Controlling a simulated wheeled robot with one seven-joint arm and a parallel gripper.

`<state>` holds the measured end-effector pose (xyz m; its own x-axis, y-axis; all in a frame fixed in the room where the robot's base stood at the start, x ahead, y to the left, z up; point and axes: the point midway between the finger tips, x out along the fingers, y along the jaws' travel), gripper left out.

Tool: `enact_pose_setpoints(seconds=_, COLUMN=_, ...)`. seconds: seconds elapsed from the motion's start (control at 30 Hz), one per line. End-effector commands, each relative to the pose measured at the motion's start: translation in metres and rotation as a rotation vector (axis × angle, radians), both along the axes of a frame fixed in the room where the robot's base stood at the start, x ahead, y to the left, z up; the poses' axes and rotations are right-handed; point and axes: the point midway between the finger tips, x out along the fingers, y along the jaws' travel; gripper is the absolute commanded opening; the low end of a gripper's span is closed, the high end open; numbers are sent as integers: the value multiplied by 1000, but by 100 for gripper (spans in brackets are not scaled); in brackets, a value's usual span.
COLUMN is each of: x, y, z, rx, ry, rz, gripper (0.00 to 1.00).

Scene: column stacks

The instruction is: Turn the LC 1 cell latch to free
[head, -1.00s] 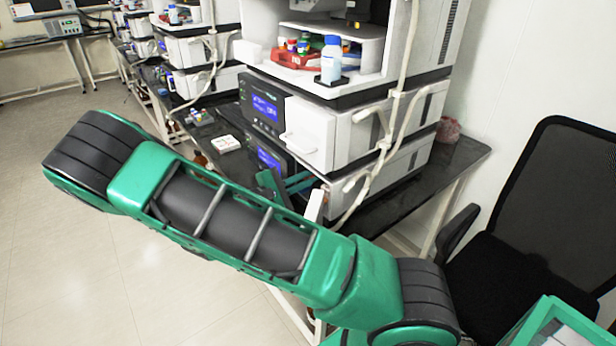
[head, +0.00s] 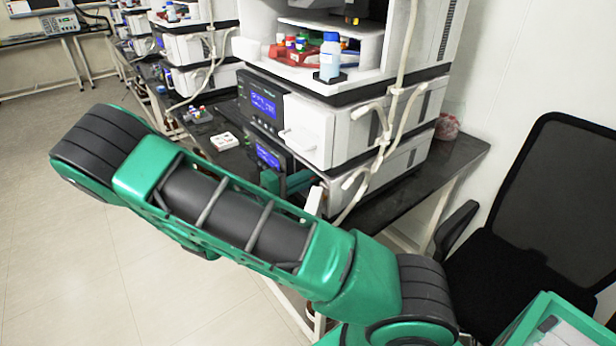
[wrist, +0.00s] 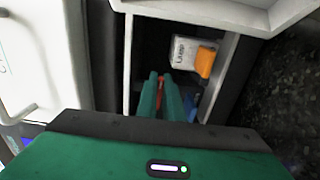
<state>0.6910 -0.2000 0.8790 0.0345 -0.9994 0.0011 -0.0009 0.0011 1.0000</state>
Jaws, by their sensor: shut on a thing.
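In the wrist view, my gripper (wrist: 161,92) reaches into an open-fronted bay with white edges (wrist: 222,80). Its two green fingers are close together. A thin red-orange piece, apparently the latch handle (wrist: 160,82), shows between the fingertips. My gripper is shut on it. Which way the latch points cannot be told. In the head view, green finger parts (head: 298,181) show at the lower instrument's front, and my arm hides most of the gripper.
A stacked column instrument (head: 305,130) stands on a black bench (head: 440,172). A blue-capped bottle (head: 330,60) is on its upper shelf. Pale tubes hang along its right side. A black chair (head: 530,215) stands at right. The floor at left is clear.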

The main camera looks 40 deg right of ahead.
Motion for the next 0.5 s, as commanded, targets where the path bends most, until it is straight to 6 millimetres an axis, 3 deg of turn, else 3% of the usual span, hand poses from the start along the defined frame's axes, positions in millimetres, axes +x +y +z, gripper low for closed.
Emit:
enact_pose_setpoints(seconds=0.47, x=2, y=2, z=-3, rx=6, ry=-14, rz=6, gripper=0)
enact_pose_setpoints(seconds=0.5, x=2, y=2, z=-3, rx=6, ry=-14, rz=6, gripper=9)
